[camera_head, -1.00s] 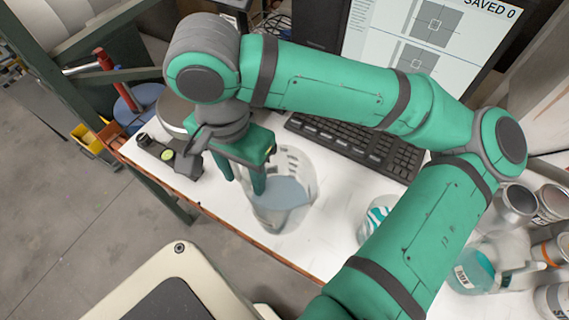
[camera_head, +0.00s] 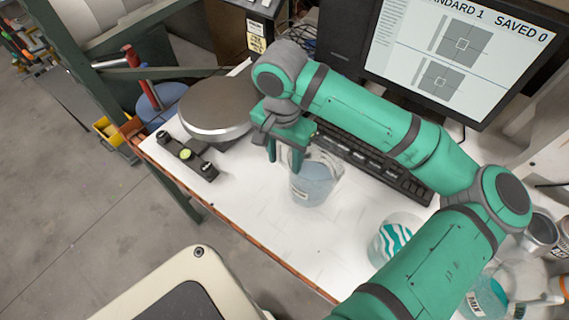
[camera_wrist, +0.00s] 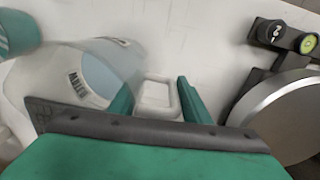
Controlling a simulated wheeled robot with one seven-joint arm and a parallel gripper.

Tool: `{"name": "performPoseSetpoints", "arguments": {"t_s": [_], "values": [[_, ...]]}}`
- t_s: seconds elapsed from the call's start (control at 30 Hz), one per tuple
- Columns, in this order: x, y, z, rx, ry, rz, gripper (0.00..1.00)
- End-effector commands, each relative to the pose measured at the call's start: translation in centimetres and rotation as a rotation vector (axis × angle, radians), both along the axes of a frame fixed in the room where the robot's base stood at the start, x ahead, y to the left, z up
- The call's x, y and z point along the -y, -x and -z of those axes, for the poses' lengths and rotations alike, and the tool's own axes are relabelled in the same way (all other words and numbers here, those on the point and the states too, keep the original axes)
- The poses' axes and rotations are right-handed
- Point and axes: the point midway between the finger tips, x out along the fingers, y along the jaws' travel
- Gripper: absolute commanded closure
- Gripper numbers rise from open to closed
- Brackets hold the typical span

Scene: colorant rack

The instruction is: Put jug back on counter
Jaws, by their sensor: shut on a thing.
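The jug (camera_head: 314,181) is a clear, translucent vessel with pale grey-blue liquid in it. It is upright over the white counter (camera_head: 262,215), near the keyboard; I cannot tell whether its base touches the counter. My gripper (camera_head: 285,165) is at the jug's left side in the head view. In the wrist view the jug (camera_wrist: 115,65) shows a label, and its pale handle (camera_wrist: 158,97) lies between the fingers of my gripper (camera_wrist: 160,100). The gripper is shut on the handle. Part of the jug's upper side is hidden by my gripper.
A round metal plate (camera_head: 214,108) and a black device with a green dial (camera_head: 186,154) are at left. The keyboard (camera_head: 372,165) and monitor (camera_head: 455,50) are behind. Another jug with teal stripes (camera_head: 393,238) stands right. The front counter is clear.

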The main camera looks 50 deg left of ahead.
Motion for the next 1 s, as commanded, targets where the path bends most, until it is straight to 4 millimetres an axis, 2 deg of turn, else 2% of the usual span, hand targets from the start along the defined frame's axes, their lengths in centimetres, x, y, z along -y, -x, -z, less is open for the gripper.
{"name": "performPoseSetpoints", "arguments": {"t_s": [0.2,0.6,0.63,0.7,1.0], "values": [[0.1,0.1,2.7,-0.002,0.002,0.001,1.00],[0.1,0.1,3.2,-0.001,0.000,0.000,1.00],[0.0,0.1,3.3,-0.001,0.000,0.000,0.54],[0.1,0.1,3.2,-0.001,0.000,0.000,0.38],[0.0,0.1,3.2,-0.001,0.000,0.001,0.38]]}}
